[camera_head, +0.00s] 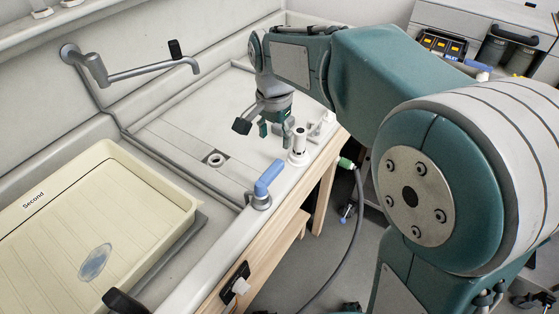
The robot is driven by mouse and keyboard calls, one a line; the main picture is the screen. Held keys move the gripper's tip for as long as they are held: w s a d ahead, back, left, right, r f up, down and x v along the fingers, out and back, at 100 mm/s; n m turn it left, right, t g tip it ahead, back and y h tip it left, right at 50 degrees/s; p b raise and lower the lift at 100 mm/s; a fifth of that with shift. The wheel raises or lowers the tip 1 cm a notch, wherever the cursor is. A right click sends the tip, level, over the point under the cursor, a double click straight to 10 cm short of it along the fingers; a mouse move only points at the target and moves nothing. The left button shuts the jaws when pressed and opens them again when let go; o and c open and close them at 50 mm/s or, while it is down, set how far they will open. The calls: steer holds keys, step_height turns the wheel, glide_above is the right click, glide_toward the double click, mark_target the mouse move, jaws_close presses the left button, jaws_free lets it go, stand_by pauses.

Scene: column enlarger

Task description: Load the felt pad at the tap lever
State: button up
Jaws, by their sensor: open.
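The blue tap lever (269,177) stands on a grey metal base on the sink's front rim, at the lower middle. My gripper (275,132) is open, its fingers pointing down, above and beyond the lever near the rim. Nothing shows between the fingers. I cannot clearly identify a felt pad. A grey-blue oval patch (95,262) lies in the cream tray (150,170) labelled "Second"; I cannot tell whether it is the pad.
A white upright fitting (299,146) stands on the rim close right of my gripper. A grey swivel spout (130,72) with a black knob reaches over the sink from the left. A drain (215,159) sits in the clear sink floor. A hose (345,240) hangs in front.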

mark_target(273, 167)
step_height(273, 167, down, 10)
steer(key=shift+a+f, duration=0.15)
steer(key=shift+f, duration=0.05)
steer(key=shift+a, duration=0.15)
steer(key=c, duration=0.8)
jaws_close()
